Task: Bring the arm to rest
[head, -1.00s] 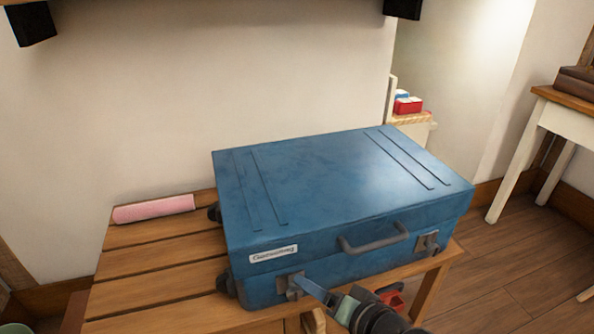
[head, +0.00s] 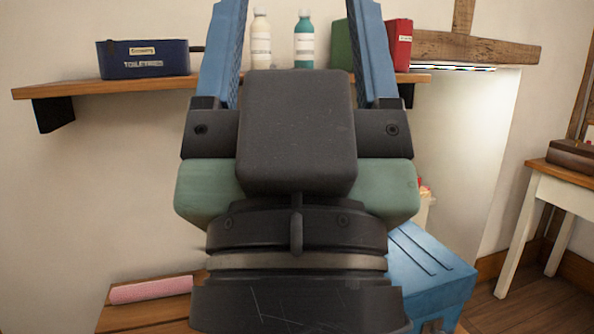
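My gripper (head: 298,30) is raised close in front of the head camera and fills the middle of the view. Its two blue fingers point up and stand wide apart, with nothing seen between them but the wall, shelf and bottles behind. The fingertips run out of the top of the picture. The blue suitcase (head: 432,268) lies on the slatted wooden bench (head: 130,314), behind and below my gripper.
A wall shelf (head: 70,88) holds a blue toiletries box (head: 145,60), a cream bottle (head: 262,40), a teal bottle (head: 304,42) and green and red books (head: 399,45). A pink roll (head: 150,290) lies on the bench. A white-legged table (head: 553,180) stands at right.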

